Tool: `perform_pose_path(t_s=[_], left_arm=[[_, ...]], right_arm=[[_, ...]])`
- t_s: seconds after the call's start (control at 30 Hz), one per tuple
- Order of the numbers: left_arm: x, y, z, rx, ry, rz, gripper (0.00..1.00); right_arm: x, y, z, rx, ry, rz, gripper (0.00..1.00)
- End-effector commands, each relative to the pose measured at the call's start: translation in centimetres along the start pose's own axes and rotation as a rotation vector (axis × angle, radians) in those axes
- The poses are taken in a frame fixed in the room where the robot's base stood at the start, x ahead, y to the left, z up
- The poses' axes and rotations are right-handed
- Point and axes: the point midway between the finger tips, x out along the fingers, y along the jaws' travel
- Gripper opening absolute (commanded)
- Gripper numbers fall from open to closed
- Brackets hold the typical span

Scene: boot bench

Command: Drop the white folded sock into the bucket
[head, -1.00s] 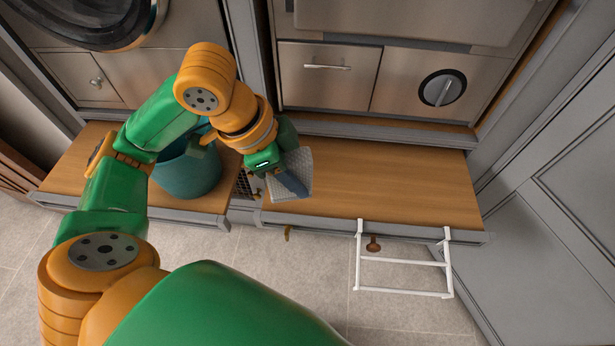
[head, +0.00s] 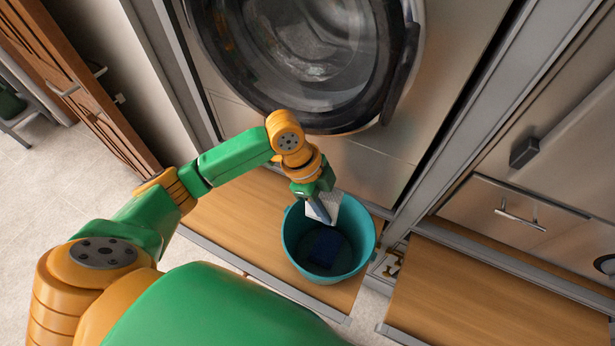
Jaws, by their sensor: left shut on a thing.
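The teal bucket (head: 290,240) stands upright on the wooden bench top, below the round washer door. A dark blue folded thing (head: 325,248) lies on its floor. My left gripper (head: 318,204) is over the far part of the bucket's opening, shut on the white folded sock (head: 333,203). The sock hangs from the fingers, above or just inside the rim; I cannot tell its exact height. The gripper partly covers the sock. My right gripper is not in view.
The washer door (head: 305,60) is behind the bucket. The bench top (head: 220,215) is clear left of the bucket. A second bench top (head: 470,300) lies to the right across a gap. A drawer handle (head: 520,217) sticks out at right.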

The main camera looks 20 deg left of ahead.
Motion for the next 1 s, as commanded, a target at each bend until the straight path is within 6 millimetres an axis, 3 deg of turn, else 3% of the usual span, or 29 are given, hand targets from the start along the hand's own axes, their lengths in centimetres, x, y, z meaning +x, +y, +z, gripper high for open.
perform_pose_path(t_s=[0.03,0.37,0.57,0.87,0.9,1.0], left_arm=[[0.0,0.2,-0.2,0.026,0.001,0.016,0.0],[3.6,0.4,1.0,0.073,0.002,0.031,0.0],[7.1,0.5,2.5,0.075,0.002,0.027,0.0],[7.0,0.4,2.5,0.074,0.002,0.027,0.0],[7.0,0.4,2.5,0.074,0.002,0.027,0.49],[7.0,0.4,2.5,0.073,0.002,0.027,0.76]], right_arm=[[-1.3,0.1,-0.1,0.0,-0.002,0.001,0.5],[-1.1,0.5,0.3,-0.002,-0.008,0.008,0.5],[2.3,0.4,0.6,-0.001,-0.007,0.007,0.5],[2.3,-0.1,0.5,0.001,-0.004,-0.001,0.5],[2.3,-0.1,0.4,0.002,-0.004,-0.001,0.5],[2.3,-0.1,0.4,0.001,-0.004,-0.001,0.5]])
